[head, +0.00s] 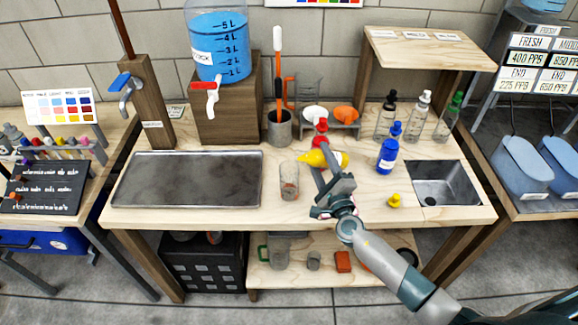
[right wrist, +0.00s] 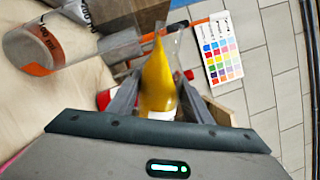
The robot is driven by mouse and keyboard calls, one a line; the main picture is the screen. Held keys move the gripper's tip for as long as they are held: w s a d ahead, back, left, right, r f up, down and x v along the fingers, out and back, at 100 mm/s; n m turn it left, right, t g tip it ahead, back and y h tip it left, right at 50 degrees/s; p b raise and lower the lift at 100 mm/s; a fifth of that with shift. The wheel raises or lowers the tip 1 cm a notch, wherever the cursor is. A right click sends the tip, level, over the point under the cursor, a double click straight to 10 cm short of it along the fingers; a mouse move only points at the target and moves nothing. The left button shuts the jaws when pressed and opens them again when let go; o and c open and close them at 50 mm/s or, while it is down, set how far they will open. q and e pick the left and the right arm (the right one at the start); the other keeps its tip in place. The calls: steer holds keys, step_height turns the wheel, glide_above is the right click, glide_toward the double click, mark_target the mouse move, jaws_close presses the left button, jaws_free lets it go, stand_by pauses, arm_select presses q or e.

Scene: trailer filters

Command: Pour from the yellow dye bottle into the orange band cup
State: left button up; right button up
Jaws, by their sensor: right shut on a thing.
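My right gripper (head: 328,166) is shut on the yellow dye bottle (head: 313,158), which is held in the air above the bench, lying nearly on its side with its narrow end to the left. The wrist view shows the yellow bottle (right wrist: 158,82) between the two fingers. The clear orange band cup (head: 289,184) stands upright on the bench, left of and below the bottle's narrow end. It also shows in the wrist view (right wrist: 65,48). I see no stream of dye. My left gripper is not in view.
A red bottle (head: 321,130) stands behind the yellow one. A blue bottle (head: 387,155) and several clear bottles stand to the right, near the sink (head: 446,168). A small yellow cap (head: 394,201) lies at the front. A dark metal plate (head: 186,180) lies left of the cup.

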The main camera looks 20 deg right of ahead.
mark_target(322, 157)
steer(key=shift+w+d+r, duration=0.1)
steer(key=shift+r+n+p, duration=0.45)
steer(key=shift+r+n, duration=0.05)
steer(key=shift+n, duration=0.4)
steer(key=shift+a+r+n+y+p, duration=0.35)
steer(key=shift+r+n+p, duration=0.2)
steer(key=shift+n+p, duration=0.4)
stand_by(1.2)
steer(key=shift+r+n+p, duration=0.35)
steer(key=shift+n+p, duration=0.2)
steer(key=shift+p, duration=0.05)
steer(key=shift+c, duration=0.2)
stand_by(1.3)
steer(key=shift+f, duration=0.1)
steer(key=f+m+b, duration=0.1)
steer(key=b, duration=0.1)
steer(key=f+m+b, duration=0.2)
steer(key=shift+d+m, duration=0.3)
steer(key=shift+d, duration=0.05)
steer(key=shift+a+f+m+h+b, duration=0.1)
steer(key=shift+f+m+h+b, duration=0.2)
steer(key=shift+m+h, duration=0.4)
steer(key=shift+r, duration=0.3)
